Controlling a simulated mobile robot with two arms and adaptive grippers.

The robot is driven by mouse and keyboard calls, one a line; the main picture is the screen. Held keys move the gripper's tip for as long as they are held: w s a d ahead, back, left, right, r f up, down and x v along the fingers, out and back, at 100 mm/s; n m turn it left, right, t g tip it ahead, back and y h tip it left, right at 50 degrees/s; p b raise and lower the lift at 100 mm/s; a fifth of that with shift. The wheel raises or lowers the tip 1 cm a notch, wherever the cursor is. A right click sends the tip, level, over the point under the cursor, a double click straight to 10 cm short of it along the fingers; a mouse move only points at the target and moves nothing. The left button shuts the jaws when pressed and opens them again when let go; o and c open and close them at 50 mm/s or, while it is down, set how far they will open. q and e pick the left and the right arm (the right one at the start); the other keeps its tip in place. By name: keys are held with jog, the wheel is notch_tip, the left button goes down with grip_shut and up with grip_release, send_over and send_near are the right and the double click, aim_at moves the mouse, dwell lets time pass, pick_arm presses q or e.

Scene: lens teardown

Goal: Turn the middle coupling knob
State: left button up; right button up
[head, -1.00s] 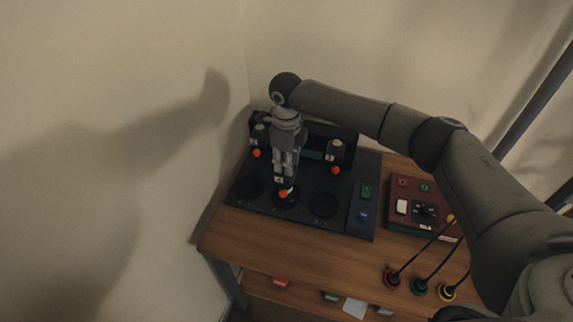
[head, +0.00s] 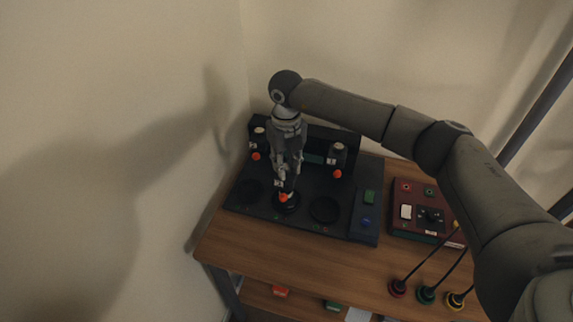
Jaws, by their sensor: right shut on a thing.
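The middle coupling knob (head: 284,197) has an orange tip and stands at the middle round black base (head: 288,207) on the dark panel (head: 345,229). My right gripper (head: 283,183) points down onto it from above and is shut on it, hiding most of its body. Similar knobs with orange tips stand at the back of the panel, one at the left (head: 256,144) and one at the right (head: 337,160). My left gripper does not show.
Round black discs lie on the panel left (head: 247,190) and right (head: 325,209) of the middle one. A red control box (head: 411,225) is at the right. The wooden front strip (head: 270,244) is clear.

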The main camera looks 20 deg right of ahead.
dwell(0.4)
jog(key=o, duration=1)
jog(key=shift+o, duration=0.2)
jog(key=shift+r, duration=0.1)
notch_tip(320, 180, up, 12)
